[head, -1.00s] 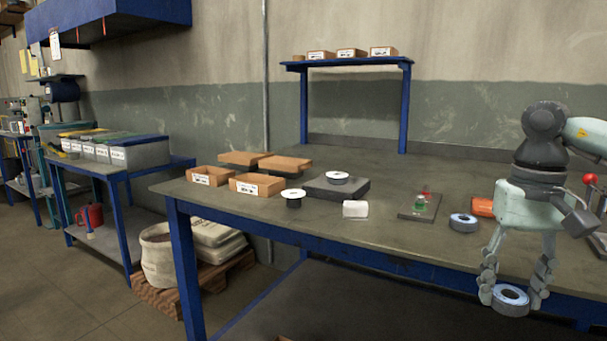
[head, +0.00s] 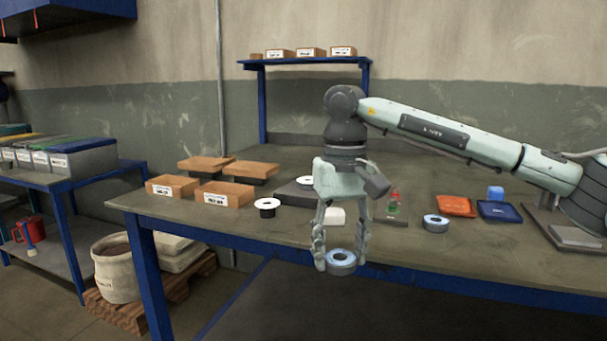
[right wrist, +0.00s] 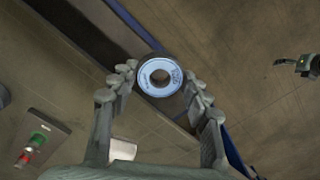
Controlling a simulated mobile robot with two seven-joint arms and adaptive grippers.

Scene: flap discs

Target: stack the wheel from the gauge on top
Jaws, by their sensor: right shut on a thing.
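My right gripper (head: 340,264) points down and is shut on a grey wheel with a pale blue label (head: 342,261), held level at the table's front edge. The right wrist view shows this wheel (right wrist: 160,77) between the fingertips. A similar wheel (head: 435,223) lies on the table to the right. A dark square block (head: 293,194) stands behind the gripper; a white-topped disc (head: 305,180) on it is partly hidden by my gripper. A white-topped black spool (head: 266,207) stands left of it. I cannot tell which thing is the gauge. My left gripper is not in view.
Cardboard bins (head: 223,193) stand at the table's left. A white block (head: 334,216) is partly behind my fingers. A plate with green and red parts (head: 393,208), an orange packet (head: 456,206) and a blue tray (head: 499,211) lie to the right. The rear of the table is clear.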

